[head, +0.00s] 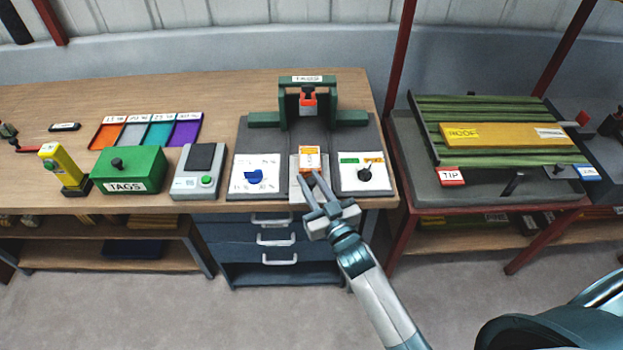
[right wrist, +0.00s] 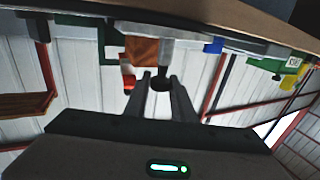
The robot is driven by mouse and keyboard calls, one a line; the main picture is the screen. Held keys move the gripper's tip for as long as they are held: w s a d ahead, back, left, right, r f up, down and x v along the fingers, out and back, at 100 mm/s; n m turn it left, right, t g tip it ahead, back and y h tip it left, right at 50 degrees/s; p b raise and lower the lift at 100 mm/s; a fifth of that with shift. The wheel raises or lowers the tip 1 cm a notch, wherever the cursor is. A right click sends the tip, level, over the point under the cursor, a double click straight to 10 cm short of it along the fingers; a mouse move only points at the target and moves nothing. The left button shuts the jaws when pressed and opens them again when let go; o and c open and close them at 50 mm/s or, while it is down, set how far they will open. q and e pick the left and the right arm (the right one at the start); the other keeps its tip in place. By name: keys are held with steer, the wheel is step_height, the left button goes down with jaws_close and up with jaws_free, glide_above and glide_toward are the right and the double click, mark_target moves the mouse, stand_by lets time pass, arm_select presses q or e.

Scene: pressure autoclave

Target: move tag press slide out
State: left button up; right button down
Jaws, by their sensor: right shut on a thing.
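The green tag press (head: 307,98), labelled TAGS, stands on a dark base at the bench's right end. Its pale slide (head: 296,172) lies in front, between two white dial panels, reaching the bench's front edge. An orange and white piece (head: 309,158) sits on the slide. My right gripper (head: 314,184) is at the slide's front end. In the right wrist view its fingers (right wrist: 160,82) are shut on a small dark knob (right wrist: 161,84), taken to be the slide's handle. The fingers partly hide the slide's front. My left gripper is not in view.
Left of the press are a grey device with a green button (head: 199,172), a green TAGS box (head: 128,168), a yellow tool (head: 62,167) and coloured trays (head: 147,131). Drawers (head: 274,240) are below. A second table with a green ribbed rack (head: 490,105) stands right.

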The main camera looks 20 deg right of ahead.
steer(key=c, duration=1.5)
jaws_free()
steer(key=shift+a, duration=0.15)
steer(key=shift+c, duration=0.2)
steer(key=shift+s, duration=0.1)
steer(key=shift+s+f, duration=0.15)
steer(key=shift+s, duration=0.25)
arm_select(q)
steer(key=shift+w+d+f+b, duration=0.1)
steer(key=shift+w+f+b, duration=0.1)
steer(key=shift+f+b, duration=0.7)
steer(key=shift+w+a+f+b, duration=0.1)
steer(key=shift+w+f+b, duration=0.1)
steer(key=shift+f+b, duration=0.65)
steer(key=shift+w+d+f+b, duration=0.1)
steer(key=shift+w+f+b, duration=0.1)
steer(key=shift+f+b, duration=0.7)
arm_select(e)
steer(key=s+d, duration=0.2)
steer(key=s, duration=1.4)
steer(key=shift+s, duration=0.2)
